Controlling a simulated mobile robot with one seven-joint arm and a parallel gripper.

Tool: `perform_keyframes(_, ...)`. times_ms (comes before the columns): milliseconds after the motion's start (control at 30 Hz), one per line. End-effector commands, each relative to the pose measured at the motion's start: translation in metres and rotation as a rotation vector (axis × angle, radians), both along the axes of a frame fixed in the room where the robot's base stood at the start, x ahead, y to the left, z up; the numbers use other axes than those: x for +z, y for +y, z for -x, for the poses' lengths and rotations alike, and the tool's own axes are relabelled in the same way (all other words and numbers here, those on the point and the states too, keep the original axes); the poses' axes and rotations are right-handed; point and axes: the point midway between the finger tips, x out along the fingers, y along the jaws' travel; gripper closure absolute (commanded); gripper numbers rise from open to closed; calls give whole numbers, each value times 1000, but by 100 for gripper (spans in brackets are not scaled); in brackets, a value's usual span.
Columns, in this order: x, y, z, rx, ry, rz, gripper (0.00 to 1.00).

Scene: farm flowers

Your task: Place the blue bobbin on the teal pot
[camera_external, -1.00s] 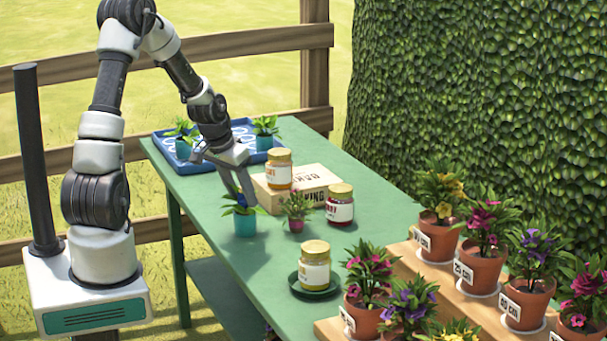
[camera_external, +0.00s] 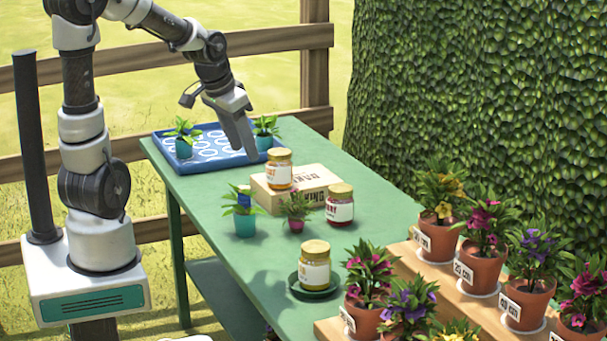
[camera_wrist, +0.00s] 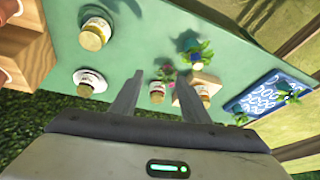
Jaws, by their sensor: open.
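The blue bobbin (camera_external: 244,196), with a pale top, stands among the leaves over the teal pot (camera_external: 245,225) on the green table. Leaves hide its lower end, so I cannot tell exactly what it rests on. In the wrist view, a small blue patch that looks like the bobbin (camera_wrist: 197,66) shows beside green leaves. My gripper (camera_external: 250,155) is open and empty, above and behind the pot, near the right end of the blue tray. Its two fingers (camera_wrist: 158,78) stand apart in the wrist view.
The blue tray (camera_external: 208,147) holds two more teal-potted plants. A wooden box (camera_external: 310,183) carries a honey jar (camera_external: 279,170). A red jar (camera_external: 340,206), a small pink-potted plant (camera_external: 296,212) and a jar on a dark saucer (camera_external: 315,265) stand nearby. Terracotta pots (camera_external: 480,268) line the right.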

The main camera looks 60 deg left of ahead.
Motion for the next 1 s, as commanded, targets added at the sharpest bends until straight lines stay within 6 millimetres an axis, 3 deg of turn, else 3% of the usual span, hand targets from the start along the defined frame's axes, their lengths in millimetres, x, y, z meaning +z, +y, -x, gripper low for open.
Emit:
perform_keyframes(33, 19, -34, 8, -50, -18, -15, 58)
perform_keyframes(100, 36, -71, 25, -95, -36, -16, 58)
perform_keyframes(200, 53, -112, 54, -153, -62, 0, 58)
perform_keyframes(333, 63, -144, 85, -208, -90, 34, 58)
perform_keyframes(533, 65, -160, 106, -241, -100, 64, 58)
perform_keyframes(1000, 65, -160, 106, -241, -100, 63, 58)
